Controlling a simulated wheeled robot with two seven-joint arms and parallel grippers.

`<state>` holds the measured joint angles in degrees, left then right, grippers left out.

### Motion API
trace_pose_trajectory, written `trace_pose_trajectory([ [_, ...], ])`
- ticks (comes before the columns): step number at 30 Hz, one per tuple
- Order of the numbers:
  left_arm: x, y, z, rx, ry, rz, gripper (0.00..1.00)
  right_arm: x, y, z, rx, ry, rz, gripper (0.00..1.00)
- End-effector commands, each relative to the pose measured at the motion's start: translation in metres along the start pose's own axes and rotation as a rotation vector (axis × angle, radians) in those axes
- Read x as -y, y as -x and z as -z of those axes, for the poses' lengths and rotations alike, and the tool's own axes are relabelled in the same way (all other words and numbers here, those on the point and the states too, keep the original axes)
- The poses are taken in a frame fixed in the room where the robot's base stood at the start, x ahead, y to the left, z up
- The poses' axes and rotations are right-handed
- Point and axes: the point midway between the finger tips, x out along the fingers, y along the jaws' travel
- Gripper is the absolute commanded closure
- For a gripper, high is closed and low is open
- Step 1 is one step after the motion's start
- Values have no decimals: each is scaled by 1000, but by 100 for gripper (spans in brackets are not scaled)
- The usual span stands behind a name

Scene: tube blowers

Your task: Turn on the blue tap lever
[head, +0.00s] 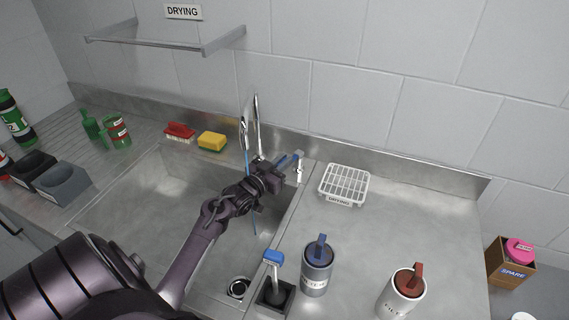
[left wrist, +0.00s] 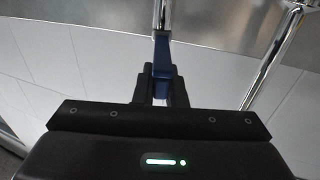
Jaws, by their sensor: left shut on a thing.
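The blue tap lever (head: 288,160) is on a small chrome tap post (head: 299,173) at the back right edge of the sink. My left gripper (head: 279,168) reaches over the sink, its jaws shut on the lever. In the left wrist view the lever (left wrist: 161,55) runs from the chrome post (left wrist: 163,15) down between the two black fingers, which hide part of it. My right gripper is not in view.
A tall chrome faucet (head: 257,120) stands just left of the lever. A white drying rack (head: 344,185) lies to the right. Two canisters, one blue-lidded (head: 317,265) and one red-lidded (head: 402,294), stand at the front right. A blue-topped brush (head: 273,258) stands in a dark holder.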

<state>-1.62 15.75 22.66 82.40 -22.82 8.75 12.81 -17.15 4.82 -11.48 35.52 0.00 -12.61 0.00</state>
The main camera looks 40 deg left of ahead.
Motion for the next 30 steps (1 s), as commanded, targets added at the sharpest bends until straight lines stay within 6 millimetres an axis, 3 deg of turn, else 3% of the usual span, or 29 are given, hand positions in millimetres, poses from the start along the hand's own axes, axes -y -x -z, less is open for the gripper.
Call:
trace_pose_trajectory([
  [3, 0, 0, -1, 3, 1, 1, 100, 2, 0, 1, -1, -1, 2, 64],
  [4, 0, 0, -1, 3, 1, 1, 87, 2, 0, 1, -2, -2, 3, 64],
  [9, 0, 0, -1, 2, 1, 2, 67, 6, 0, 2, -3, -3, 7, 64],
  [20, 0, 8, -3, 3, 1, 3, 67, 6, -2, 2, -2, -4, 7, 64],
  [30, 0, 61, -4, 4, -1, 3, 67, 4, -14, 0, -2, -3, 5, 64],
])
